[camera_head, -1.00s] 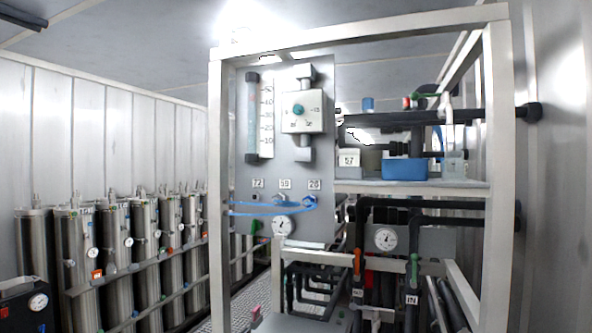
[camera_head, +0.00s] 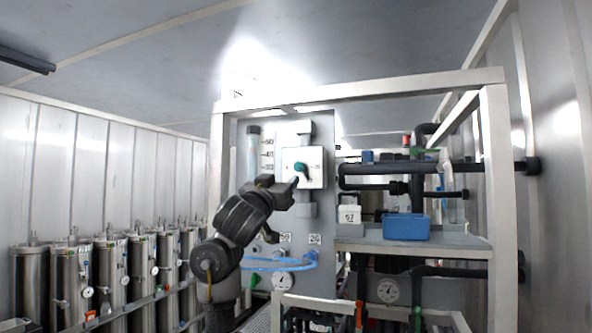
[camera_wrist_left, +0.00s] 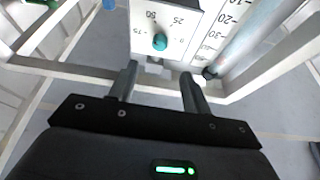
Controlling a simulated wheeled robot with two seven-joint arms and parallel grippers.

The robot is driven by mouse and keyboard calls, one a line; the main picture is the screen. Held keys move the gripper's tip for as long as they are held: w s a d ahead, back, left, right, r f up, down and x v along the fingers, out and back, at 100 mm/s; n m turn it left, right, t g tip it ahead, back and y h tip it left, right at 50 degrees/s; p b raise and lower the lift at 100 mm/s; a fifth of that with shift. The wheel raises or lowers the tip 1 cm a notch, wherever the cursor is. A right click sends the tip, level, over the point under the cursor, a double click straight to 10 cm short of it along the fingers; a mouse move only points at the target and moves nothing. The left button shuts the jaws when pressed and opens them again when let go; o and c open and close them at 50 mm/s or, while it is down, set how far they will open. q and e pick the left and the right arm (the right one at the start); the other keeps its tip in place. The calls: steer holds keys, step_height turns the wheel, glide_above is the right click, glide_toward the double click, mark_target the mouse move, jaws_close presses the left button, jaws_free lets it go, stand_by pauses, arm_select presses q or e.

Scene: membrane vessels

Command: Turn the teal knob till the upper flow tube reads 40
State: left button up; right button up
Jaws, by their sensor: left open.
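The teal knob (camera_head: 299,168) sits on a white square box (camera_head: 316,170) on the grey panel. In the left wrist view the knob (camera_wrist_left: 160,41) shows on its numbered dial, upside down. The clear flow tube (camera_head: 253,150) stands left of the box, its lower part hidden by my arm. Its scale shows partly in the left wrist view (camera_wrist_left: 225,32); I cannot make out a float reading. My left gripper (camera_wrist_left: 159,71) is open and empty, its fingers pointing at the knob from a short distance, apart from it. My right gripper is not in view.
A frame post (camera_head: 497,200) and top beam (camera_head: 370,90) border the panel. Blue hoses (camera_head: 270,265) run below my arm. Several steel cylinders (camera_head: 110,270) stand at the left.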

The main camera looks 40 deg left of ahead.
mark_target(297, 168)
arm_select(q)
steer(key=p+x, duration=0.6)
steer(key=x, duration=0.4)
steer(key=shift+w+r, duration=0.1)
steer(key=shift+w, duration=0.05)
steer(key=shift+w+a+p, duration=0.1)
steer(key=shift+w+p, duration=0.2)
